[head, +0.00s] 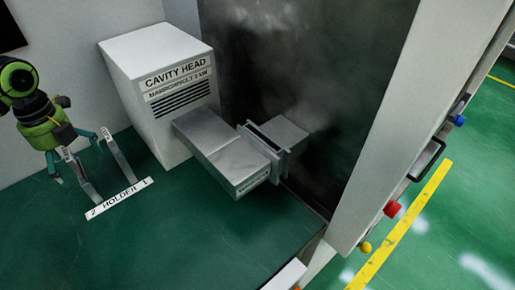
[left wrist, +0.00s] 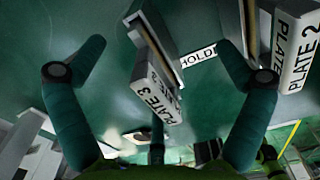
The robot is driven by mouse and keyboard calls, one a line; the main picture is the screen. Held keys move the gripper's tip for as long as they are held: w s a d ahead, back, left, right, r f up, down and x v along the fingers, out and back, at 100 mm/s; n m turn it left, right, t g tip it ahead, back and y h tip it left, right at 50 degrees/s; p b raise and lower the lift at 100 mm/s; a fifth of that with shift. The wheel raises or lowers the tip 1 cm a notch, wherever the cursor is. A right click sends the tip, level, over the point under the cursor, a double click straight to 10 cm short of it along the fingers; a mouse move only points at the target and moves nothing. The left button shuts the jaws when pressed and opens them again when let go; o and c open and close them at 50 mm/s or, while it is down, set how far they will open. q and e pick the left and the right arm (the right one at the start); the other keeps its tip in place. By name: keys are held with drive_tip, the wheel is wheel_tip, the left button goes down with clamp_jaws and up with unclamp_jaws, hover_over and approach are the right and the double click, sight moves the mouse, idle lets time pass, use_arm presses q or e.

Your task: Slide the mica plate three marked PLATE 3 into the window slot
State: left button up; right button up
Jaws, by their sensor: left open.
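The mica plate marked PLATE 3 (left wrist: 152,92) shows in the left wrist view as a pale edge-on piece with a dark slit beside it. My left gripper (left wrist: 162,46) is open, with its teal fingers on either side of PLATE 3 and apart from it. In the head view my left gripper (head: 76,156) is at the holder, over the slanted metal pieces there. PLATE 3's label cannot be read in the head view. The window slot (head: 262,137) is the narrow gap between two flanges on the grey waveguide. My right gripper is out of view.
PLATE 2 (left wrist: 298,60) stands just right of my open fingers. The holder label (head: 118,198) lies on the green surface. A dark panel (head: 310,70) is behind the waveguide. The green surface in front is clear.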

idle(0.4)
use_arm(q)
drive_tip(key=c, duration=2)
drive_tip(key=shift+s, duration=0.1)
clamp_jaws()
drive_tip(key=shift+r, duration=0.2)
drive_tip(key=shift+w+r+p, duration=0.2)
drive_tip(key=shift+r+p, duration=0.1)
drive_tip(key=shift+p, duration=0.25)
drive_tip(key=shift+r+p, duration=2.1)
drive_tip(key=shift+r, duration=0.5)
